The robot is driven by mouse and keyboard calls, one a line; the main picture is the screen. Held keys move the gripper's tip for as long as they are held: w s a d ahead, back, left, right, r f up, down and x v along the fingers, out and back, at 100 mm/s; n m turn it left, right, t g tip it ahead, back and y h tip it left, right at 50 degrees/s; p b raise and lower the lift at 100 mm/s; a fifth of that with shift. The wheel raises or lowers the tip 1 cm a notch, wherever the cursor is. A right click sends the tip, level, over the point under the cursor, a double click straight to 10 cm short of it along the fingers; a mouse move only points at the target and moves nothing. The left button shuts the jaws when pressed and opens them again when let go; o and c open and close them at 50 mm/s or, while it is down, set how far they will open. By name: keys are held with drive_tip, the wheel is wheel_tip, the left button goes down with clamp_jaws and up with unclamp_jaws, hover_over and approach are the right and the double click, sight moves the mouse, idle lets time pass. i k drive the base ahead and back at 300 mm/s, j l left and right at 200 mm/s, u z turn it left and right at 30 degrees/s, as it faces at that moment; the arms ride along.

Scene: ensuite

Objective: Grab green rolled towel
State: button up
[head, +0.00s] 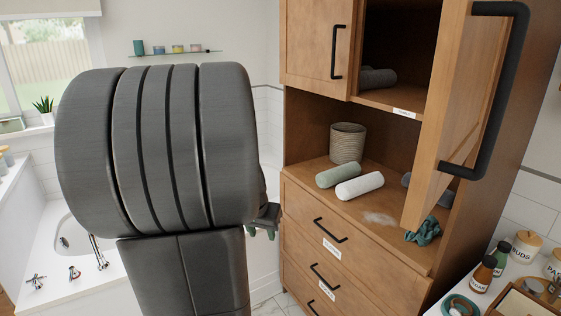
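The green rolled towel (338,174) lies on the open shelf of the wooden cabinet, in front of a woven basket (348,143). A white rolled towel (360,186) lies close beside it on the right. My gripper (263,222) shows only in part, behind my large dark arm. It is to the left of the cabinet, lower in the picture than the green towel and apart from it. Whether its fingers are open or shut cannot be made out.
An upper cabinet door (452,110) stands open, jutting out at the right. A grey roll (378,77) lies in the upper compartment. A crumpled teal cloth (424,231) sits at the shelf's right. Bottles (483,272) stand on the counter. Drawers (330,245) are shut.

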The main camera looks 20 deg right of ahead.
sight(327, 178)
drive_tip(key=i+z, duration=0.2)
drive_tip(key=i, duration=0.2)
drive_tip(key=i+j+z, duration=0.15)
drive_tip(key=i, duration=0.25)
drive_tip(key=i+j+z, duration=0.2)
drive_tip(key=i, duration=0.2)
drive_tip(key=i+l+z, duration=0.1)
drive_tip(key=i+z, duration=0.65)
drive_tip(key=i+j, duration=0.05)
